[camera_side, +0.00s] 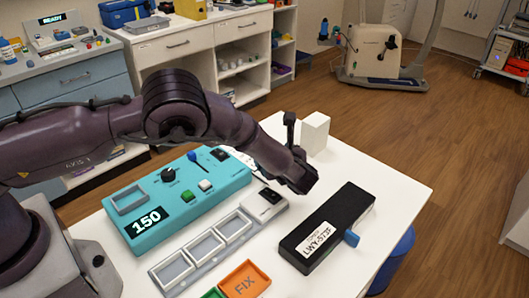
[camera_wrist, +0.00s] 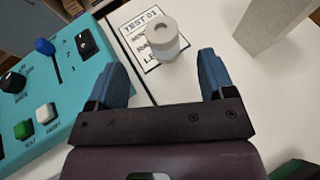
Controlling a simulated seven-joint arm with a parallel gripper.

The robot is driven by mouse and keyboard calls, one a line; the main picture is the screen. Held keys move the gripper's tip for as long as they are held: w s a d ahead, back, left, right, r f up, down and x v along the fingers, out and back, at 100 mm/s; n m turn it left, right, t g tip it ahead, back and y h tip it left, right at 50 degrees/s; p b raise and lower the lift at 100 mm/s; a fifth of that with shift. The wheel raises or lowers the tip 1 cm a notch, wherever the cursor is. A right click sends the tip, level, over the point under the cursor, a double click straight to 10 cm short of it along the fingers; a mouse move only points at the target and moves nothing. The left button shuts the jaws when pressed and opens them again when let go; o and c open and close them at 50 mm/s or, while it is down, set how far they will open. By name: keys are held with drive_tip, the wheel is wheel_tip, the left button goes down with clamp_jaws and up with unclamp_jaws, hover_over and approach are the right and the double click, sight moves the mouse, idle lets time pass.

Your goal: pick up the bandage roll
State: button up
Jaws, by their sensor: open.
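The bandage roll (camera_wrist: 162,36) is a white cylinder with a hole in its top. In the wrist view it stands upright on a printed card (camera_wrist: 136,25) marked "TEST 01", partly covering the text. My gripper (camera_wrist: 164,70) is open, with one blue finger at the lower left of the roll and the other at its lower right. No contact with the roll shows. In the side view I cannot make out the roll; my gripper (camera_side: 290,138) is over the far part of the white table.
A teal control panel (camera_side: 218,190) reading "150" lies left of my gripper. A white block (camera_side: 314,132) stands beyond it. A black labelled case (camera_side: 345,215), a grey three-compartment tray (camera_side: 203,250) and an orange "FIX" tray (camera_side: 246,282) lie nearer. The table's right corner is bare.

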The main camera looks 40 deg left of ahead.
drive_tip(key=x, duration=0.8)
drive_tip(key=shift+w+f, duration=0.1)
drive_tip(key=shift+f, duration=0.35)
drive_tip(key=c, duration=1)
drive_tip(key=shift+r, duration=0.1)
